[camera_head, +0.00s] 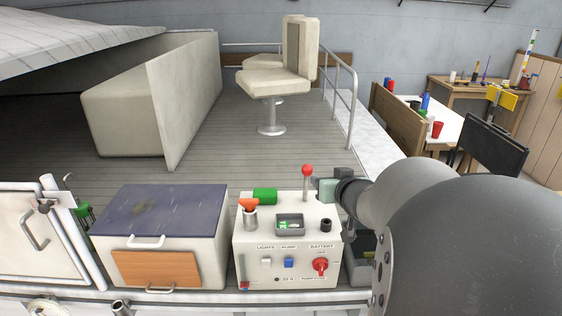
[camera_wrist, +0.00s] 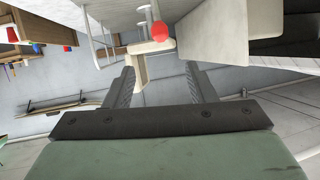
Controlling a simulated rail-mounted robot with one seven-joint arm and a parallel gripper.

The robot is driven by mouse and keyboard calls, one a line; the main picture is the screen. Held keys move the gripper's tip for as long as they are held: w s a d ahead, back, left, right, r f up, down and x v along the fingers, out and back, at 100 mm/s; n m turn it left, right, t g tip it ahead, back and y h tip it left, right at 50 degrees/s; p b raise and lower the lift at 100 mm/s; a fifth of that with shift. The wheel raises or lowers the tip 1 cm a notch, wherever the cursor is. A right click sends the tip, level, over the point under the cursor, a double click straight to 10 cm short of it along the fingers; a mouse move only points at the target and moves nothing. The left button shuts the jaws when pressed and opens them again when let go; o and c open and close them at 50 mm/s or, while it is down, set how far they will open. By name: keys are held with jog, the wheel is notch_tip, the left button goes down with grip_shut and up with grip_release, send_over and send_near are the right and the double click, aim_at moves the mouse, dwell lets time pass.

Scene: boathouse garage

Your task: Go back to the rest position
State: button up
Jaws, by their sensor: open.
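My gripper (camera_wrist: 160,88) is open, with its two dark fingers apart and nothing between them in the wrist view. In the head view my gripper (camera_head: 318,185) is at the upper right of the white control box (camera_head: 298,248), close to the lever with the red ball knob (camera_head: 307,170). The red knob also shows in the wrist view (camera_wrist: 160,31), beyond the fingertips. I cannot tell whether a finger touches the lever. My arm fills the lower right of the head view and hides what is behind it.
The control box carries a green cylinder (camera_head: 265,195), an orange-topped piece (camera_head: 249,204), a small grey tray (camera_head: 289,223) and a red battery switch (camera_head: 320,265). A blue-lidded box (camera_head: 150,213) stands to its left. A boat seat (camera_head: 275,85) stands behind on open deck (camera_head: 215,160).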

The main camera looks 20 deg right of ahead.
jog(key=s+a+f+n+g+y, duration=0.1)
jog(key=s+a+f+g, duration=0.4)
jog(key=s+a, duration=0.5)
jog(key=s+a+f+n+g+y, duration=0.1)
jog(key=s+a+f+n+g, duration=0.1)
jog(key=s+a+f+g, duration=0.4)
jog(key=s+a+g, duration=0.1)
jog(key=s+a, duration=0.3)
jog(key=a, duration=0.3)
jog(key=shift+s+f+y, duration=0.2)
jog(key=shift+s+y, duration=0.15)
jog(key=shift+y, duration=0.05)
jog(key=shift+d, duration=0.1)
